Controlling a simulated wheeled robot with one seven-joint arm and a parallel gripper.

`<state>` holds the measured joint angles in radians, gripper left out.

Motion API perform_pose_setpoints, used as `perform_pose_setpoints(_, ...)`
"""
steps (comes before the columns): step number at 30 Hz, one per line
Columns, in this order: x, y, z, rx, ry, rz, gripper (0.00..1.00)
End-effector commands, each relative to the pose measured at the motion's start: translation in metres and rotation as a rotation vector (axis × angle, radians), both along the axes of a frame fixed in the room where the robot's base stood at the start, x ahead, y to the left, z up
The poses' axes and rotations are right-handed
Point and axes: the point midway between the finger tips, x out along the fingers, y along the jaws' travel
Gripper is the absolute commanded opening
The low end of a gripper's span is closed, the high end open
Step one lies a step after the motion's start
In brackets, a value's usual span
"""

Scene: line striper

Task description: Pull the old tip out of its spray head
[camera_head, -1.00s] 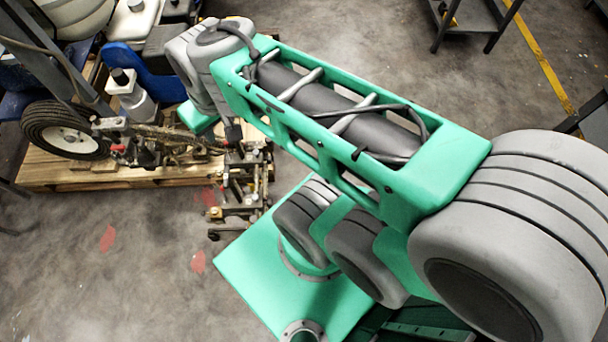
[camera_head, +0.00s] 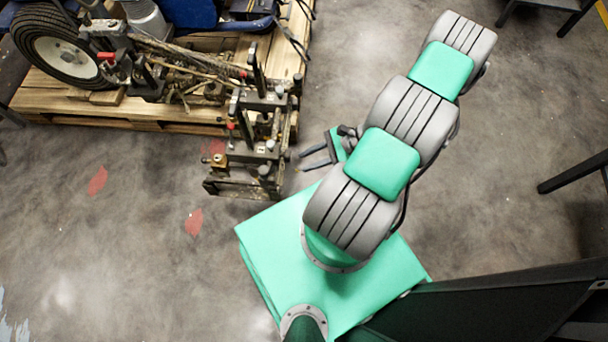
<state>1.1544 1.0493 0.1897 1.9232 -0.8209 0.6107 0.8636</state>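The spray heads and the old tip are too small and dark to tell apart here. My gripper (camera_head: 302,161) is just right of this bracket, its two thin dark fingers pointing left. The fingers are apart with nothing visible between them. A small gap of floor shows between the fingertips and the bracket.
The striper's wheel (camera_head: 62,46) and frame stand on a wooden pallet (camera_head: 150,118) at upper left. Red marks (camera_head: 97,181) lie on the floor. Dark stand legs (camera_head: 575,172) are at right.

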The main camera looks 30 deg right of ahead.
Motion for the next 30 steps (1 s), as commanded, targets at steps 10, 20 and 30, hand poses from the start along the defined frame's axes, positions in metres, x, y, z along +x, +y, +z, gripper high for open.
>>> perform_pose_setpoints(10,-0.005,0.026,-0.083,0.291,0.045,-0.34,0.32)
perform_pose_setpoints(20,0.015,0.058,-0.096,0.291,0.046,-0.332,0.32)
perform_pose_setpoints(30,0.04,0.091,-0.113,0.286,0.046,-0.331,0.32)
